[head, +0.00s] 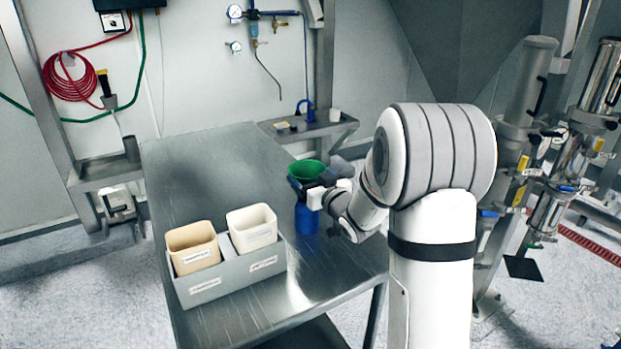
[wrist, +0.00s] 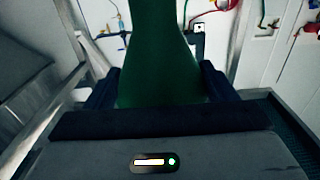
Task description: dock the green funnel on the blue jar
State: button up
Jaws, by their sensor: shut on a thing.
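The green funnel (head: 307,168) is upright, its wide mouth facing up, directly above the blue jar (head: 307,219) in the head view. The jar stands on the metal table. My gripper (head: 305,186) is shut on the funnel, between its rim and the jar. In the wrist view the funnel (wrist: 160,60) fills the space between the dark fingers of my gripper (wrist: 160,90). The gripper hides the funnel's lower end and the jar's mouth, so I cannot tell whether they touch. The jar does not show in the wrist view.
A grey holder (head: 234,279) with a tan bin (head: 193,258) and a cream bin (head: 252,236) sits on the table (head: 215,165), left of the jar. The far left of the table is clear. A small side shelf (head: 322,128) stands behind, and steel equipment stands at right.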

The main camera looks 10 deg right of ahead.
jog(key=shift+f+b, duration=0.75)
jog(key=shift+b, duration=0.05)
jog(key=o, duration=0.7)
jog(key=shift+b+v, duration=1.15)
jog(key=shift+v, duration=4.4)
